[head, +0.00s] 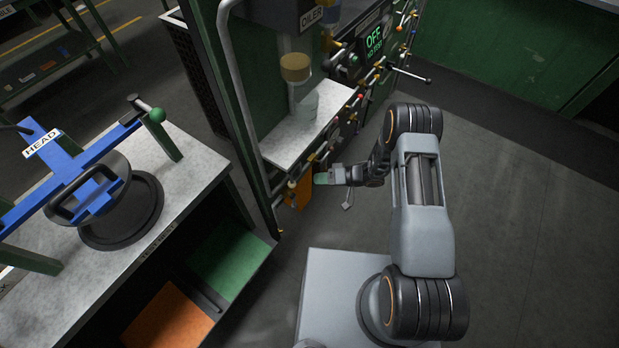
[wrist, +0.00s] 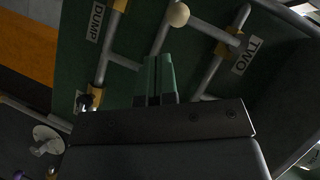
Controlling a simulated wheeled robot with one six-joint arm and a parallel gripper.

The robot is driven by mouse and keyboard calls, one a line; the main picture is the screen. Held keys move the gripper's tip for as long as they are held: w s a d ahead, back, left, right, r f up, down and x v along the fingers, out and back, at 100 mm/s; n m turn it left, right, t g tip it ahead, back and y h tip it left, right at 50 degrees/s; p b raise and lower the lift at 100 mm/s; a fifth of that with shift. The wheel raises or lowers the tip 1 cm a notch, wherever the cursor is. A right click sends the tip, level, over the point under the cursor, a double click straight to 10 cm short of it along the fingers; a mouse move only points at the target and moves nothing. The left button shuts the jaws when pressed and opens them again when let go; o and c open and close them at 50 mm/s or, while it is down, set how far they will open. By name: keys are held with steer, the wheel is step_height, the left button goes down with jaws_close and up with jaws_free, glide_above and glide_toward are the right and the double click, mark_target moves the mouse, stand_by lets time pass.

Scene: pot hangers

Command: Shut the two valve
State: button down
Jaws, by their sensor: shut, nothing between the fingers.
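The valve labelled TWO is in the wrist view, at upper right. It has a yellow body (wrist: 231,42) on a grey pipe, and a lever ending in a cream ball knob (wrist: 179,14). The lever lies roughly across the pipe. The TWO label (wrist: 246,57) is just right of the pipe. My gripper's green fingers (wrist: 158,78) are shut and empty. In the wrist view they appear below and left of the knob, apart from it. In the head view my gripper (head: 322,178) is close to the lower part of the panel; the TWO valve cannot be made out there.
A pipe labelled DUMP (wrist: 95,22) runs left of my fingers, with a yellow fitting (wrist: 93,98). In the head view, a panel with an OFF display (head: 374,40) and several levers stands behind my arm. A bench (head: 185,165) is at left. The floor at right (head: 530,230) is clear.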

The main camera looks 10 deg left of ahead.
steer(key=v, duration=0.4)
steer(key=shift+w+f, duration=0.1)
steer(key=shift+f, duration=0.2)
stand_by(0.4)
